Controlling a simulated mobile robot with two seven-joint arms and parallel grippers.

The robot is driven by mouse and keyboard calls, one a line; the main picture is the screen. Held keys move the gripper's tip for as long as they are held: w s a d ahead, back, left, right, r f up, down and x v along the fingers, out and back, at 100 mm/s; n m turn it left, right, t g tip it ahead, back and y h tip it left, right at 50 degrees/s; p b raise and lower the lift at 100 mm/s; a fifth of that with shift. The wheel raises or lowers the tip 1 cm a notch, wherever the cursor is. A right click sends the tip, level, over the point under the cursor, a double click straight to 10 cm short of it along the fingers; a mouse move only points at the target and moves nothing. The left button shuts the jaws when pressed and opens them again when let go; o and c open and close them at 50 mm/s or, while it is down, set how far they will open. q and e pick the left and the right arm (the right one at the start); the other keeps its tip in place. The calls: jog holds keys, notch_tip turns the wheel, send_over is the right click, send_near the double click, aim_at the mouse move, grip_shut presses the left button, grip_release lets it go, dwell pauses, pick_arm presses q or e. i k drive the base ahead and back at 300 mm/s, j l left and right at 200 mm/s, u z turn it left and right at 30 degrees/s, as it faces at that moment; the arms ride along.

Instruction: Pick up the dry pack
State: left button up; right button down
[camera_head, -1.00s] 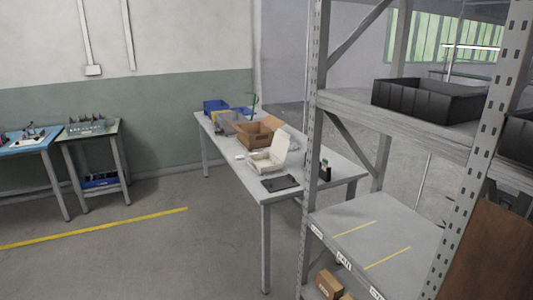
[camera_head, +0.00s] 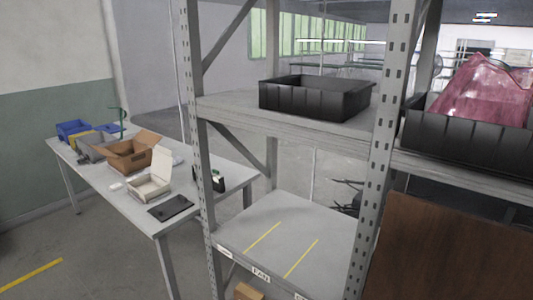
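I cannot make out a thing that is surely the dry pack. A pink translucent bag-like thing (camera_head: 486,88) sticks up out of a black bin at the right edge; I cannot tell what it holds. On the table are an open brown cardboard box (camera_head: 128,156) and an open white box (camera_head: 151,182). A small dark item with a light, greenish top (camera_head: 217,180) stands at the table's right side, partly behind the rack post. Neither of my grippers is in view.
A grey metal rack (camera_head: 385,150) stands close in front. Its upper shelf carries a black bin (camera_head: 315,97); its lower shelf (camera_head: 290,232) is bare, with yellow lines. The table (camera_head: 150,222) also holds blue bins (camera_head: 74,131) and a black tablet (camera_head: 170,208). A brown panel (camera_head: 445,250) fills the lower right.

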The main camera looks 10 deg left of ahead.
aim_at(115, 187)
jog(key=i+j+z, duration=0.2)
jog(key=j, duration=0.3)
jog(key=i+j+z, duration=0.15)
jog(key=j, duration=0.35)
jog(key=j+z, duration=0.2)
jog(key=j, duration=0.35)
jog(key=i+j+z, duration=0.2)
jog(key=j, duration=0.35)
jog(key=i+j, duration=0.1)
jog(key=j, duration=1.95)
jog(key=i+j+z, duration=0.1)
jog(key=j, duration=0.95)
jog(key=i, duration=0.05)
